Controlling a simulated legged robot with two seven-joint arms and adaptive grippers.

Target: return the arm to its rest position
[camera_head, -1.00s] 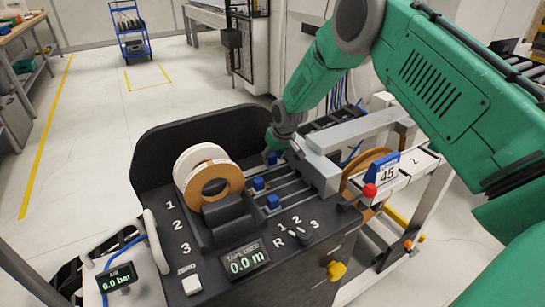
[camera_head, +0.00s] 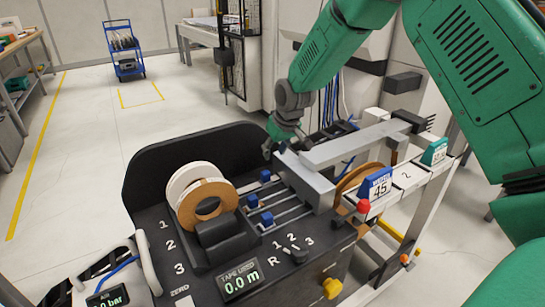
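My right arm is green and comes in from the upper right. My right gripper (camera_head: 275,146) is dark and points down beside the grey block at the end of the rails, above the back part of the black machine (camera_head: 150,170). Its fingers are small and partly hidden, so I cannot tell whether it is open or shut. My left gripper is not in view.
Tape rolls (camera_head: 190,185), white and brown, stand on the machine. Blue sliders (camera_head: 267,219) sit on rails next to a grey block (camera_head: 310,185). A red knob (camera_head: 364,206), a blue "45" sign (camera_head: 377,186) and a green sign (camera_head: 434,152) are at the right. A blue cart (camera_head: 125,50) stands far off.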

